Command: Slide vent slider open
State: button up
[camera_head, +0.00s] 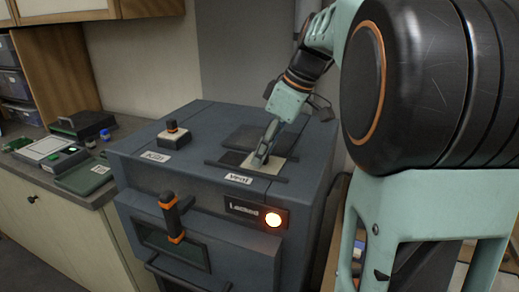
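The vent slider sits on top of a dark blue-grey kiln box (138,167), behind the label "Vent" (238,179). A pale plate (276,166) shows in the vent area, with a dark panel (248,138) behind it and a dark rail along its front. My gripper (261,160) points down at the vent, its fingertips at or just over the pale plate. The fingers look close together, but whether they hold a handle cannot be seen. The slider's handle is hidden or too small to make out.
A knob with an orange band (172,131) stands on the kiln's top left, near the "Kiln" label. The front has an orange-banded handle (172,217) and a lit "Locked" lamp (273,220). A counter with small devices (70,157) lies left. A wall is close behind.

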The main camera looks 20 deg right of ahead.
jog(key=v, duration=1.2)
dwell(0.3)
